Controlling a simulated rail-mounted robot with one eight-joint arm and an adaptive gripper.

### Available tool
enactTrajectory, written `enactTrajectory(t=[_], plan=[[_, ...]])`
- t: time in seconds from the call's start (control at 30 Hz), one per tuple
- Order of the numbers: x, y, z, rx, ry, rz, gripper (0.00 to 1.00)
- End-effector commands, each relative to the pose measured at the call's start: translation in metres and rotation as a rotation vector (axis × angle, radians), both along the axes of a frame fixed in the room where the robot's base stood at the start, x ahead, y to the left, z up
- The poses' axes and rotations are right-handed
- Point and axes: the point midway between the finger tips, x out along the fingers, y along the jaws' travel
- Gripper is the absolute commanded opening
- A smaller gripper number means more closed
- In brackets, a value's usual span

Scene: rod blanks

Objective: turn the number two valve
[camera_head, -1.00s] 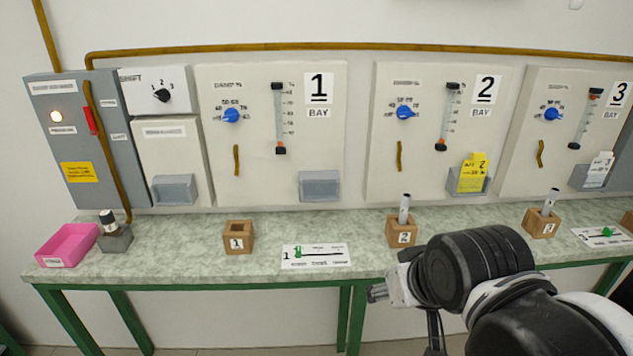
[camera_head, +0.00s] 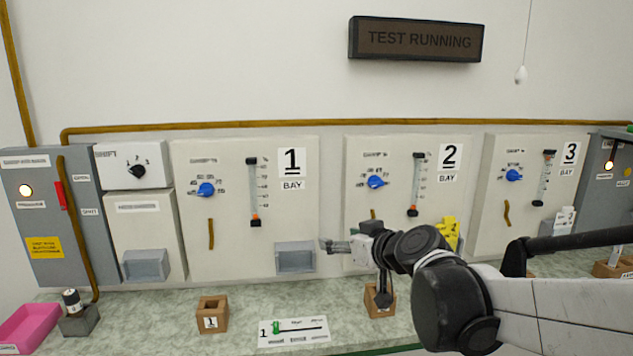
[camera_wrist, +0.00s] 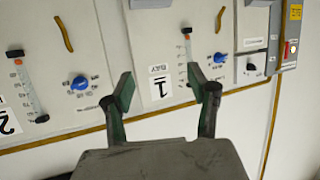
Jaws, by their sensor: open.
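The bay 2 panel (camera_head: 355,155) carries a blue knob (camera_head: 377,181) with a dial scale, left of a slider gauge (camera_head: 416,185). My gripper (camera_head: 326,246) is in front of the panels, low near the gap between bays 1 and 2, below and left of that knob and not touching it. In the wrist view, which is upside down, my gripper (camera_wrist: 160,75) is open with nothing between its fingers. The bay 2 knob (camera_wrist: 80,83) shows left of the fingers there. My forearm hides the lower part of the bay 2 panel.
Bay 1 has its own blue knob (camera_head: 206,190); bay 3 has another (camera_head: 514,175). A yellow tag (camera_head: 447,232) sits low on bay 2. Wooden blocks (camera_head: 212,314) and a slider card (camera_head: 293,332) lie on the bench below.

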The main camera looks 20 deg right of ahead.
Motion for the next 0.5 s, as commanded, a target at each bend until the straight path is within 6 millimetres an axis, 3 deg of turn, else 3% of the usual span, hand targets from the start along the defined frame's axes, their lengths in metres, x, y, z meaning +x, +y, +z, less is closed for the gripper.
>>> enactTrajectory(t=[0.1, 0.23, 0.5], plan=[[0.034, -0.034, 0.016, -0.018, -0.104, -0.050, 0.54], [0.064, -0.077, 0.025, -0.049, -0.204, -0.123, 0.54], [0.098, -0.158, 0.023, -0.115, -0.322, -0.283, 0.54]])
